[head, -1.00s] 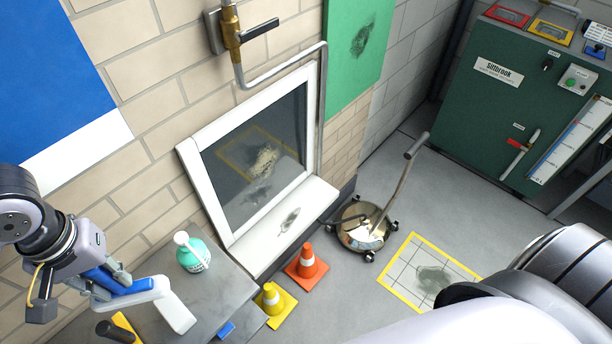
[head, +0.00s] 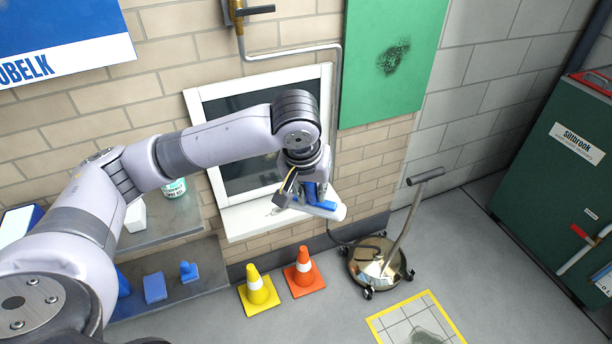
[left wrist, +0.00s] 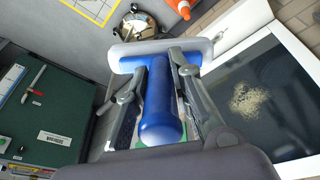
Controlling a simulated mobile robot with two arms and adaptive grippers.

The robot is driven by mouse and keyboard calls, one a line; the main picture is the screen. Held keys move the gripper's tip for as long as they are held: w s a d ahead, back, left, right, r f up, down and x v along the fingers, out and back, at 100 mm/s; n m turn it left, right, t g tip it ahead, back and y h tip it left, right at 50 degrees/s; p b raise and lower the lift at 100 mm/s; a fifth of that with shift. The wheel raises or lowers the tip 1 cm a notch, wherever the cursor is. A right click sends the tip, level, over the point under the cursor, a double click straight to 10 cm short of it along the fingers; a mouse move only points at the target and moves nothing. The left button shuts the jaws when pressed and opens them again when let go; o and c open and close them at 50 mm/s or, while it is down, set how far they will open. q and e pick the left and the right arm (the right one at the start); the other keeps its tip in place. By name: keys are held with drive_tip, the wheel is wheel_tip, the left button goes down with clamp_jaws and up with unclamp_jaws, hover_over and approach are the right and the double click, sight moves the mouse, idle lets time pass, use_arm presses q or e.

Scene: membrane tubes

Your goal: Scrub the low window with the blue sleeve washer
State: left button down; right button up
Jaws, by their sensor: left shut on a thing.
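The sleeve washer (head: 326,209) has a blue handle and a blue T-bar with a pale sleeve. My left gripper (head: 304,188) is shut on its handle. In the left wrist view the blue handle (left wrist: 160,115) lies between both fingers, with the pale sleeve (left wrist: 124,50) across the far end. The low window (head: 240,178) has a white frame and dark pane, partly hidden behind my left arm. The washer is in front of its lower right corner; contact cannot be told. A beige smudge (left wrist: 250,100) shows on the pane in the left wrist view. My right gripper is out of view.
A yellow cone (head: 257,287) and an orange cone (head: 303,270) stand on the floor below the window. A round floor machine (head: 376,262) with a tall handle stands right of them. A grey shelf (head: 150,238) holds a bottle (head: 175,188) and blue items. A pipe (head: 290,49) runs above the window.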

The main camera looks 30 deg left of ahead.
use_arm(q)
drive_tip(key=w+a+f+n+t+y+b, duration=0.1)
drive_tip(key=w+a+f+n+t+b, duration=0.15)
drive_tip(key=w+f+b, duration=0.45)
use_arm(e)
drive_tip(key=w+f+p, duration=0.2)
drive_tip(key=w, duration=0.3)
use_arm(q)
drive_tip(key=w+a+f+n+t+y+b, duration=0.1)
drive_tip(key=w+a+n+t+y+b, duration=0.2)
drive_tip(key=w+a+y+b, duration=0.3)
drive_tip(key=w+a+f+n+t+y+b, duration=0.2)
drive_tip(key=w+a+y+b, duration=0.4)
drive_tip(key=a+b, duration=0.5)
drive_tip(key=shift+w+a+n+t, duration=0.45)
drive_tip(key=shift+w+a+n, duration=0.1)
drive_tip(key=shift+w+n, duration=0.35)
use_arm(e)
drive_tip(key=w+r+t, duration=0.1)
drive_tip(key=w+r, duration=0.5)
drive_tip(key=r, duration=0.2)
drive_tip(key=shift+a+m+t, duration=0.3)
use_arm(q)
drive_tip(key=shift+a, duration=0.1)
drive_tip(key=shift+w+a+b, duration=0.15)
drive_tip(key=shift+b, duration=0.2)
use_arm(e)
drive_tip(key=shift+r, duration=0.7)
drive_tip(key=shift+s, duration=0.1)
